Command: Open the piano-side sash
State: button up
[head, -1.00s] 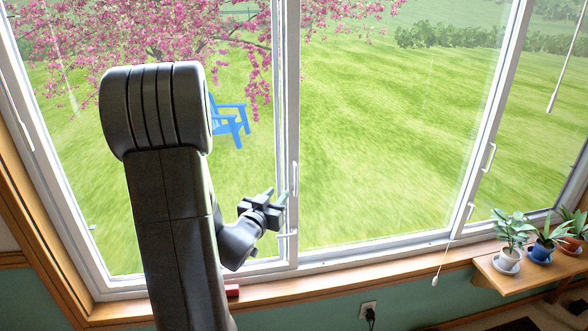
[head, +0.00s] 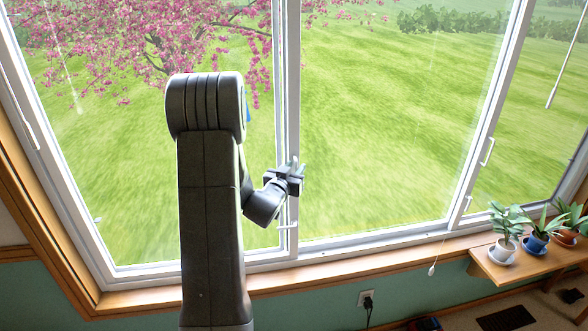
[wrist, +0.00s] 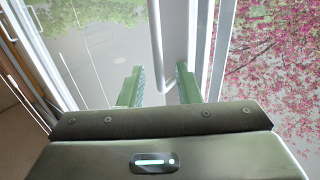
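The window has tall white-framed sashes. My gripper (head: 291,168) is in front of the white upright (head: 293,90) between the left and middle panes in the head view. It covers most of the handle there. In the wrist view my gripper (wrist: 159,84) has its two green fingers apart, with a pale bar-shaped handle (wrist: 156,55) showing between them. I cannot tell whether either finger touches it. A small white latch (head: 287,227) sits lower on the upright. Another handle (head: 487,152) is on the right upright. No piano is in view.
A wooden sill (head: 330,262) runs below the window. A wooden shelf (head: 520,272) at the right holds several potted plants. A pull cord (head: 437,256) hangs near the right upright. An outlet with a plug (head: 366,299) is on the green wall.

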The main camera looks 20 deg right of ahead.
jog(key=shift+c, duration=0.4)
grip_shut()
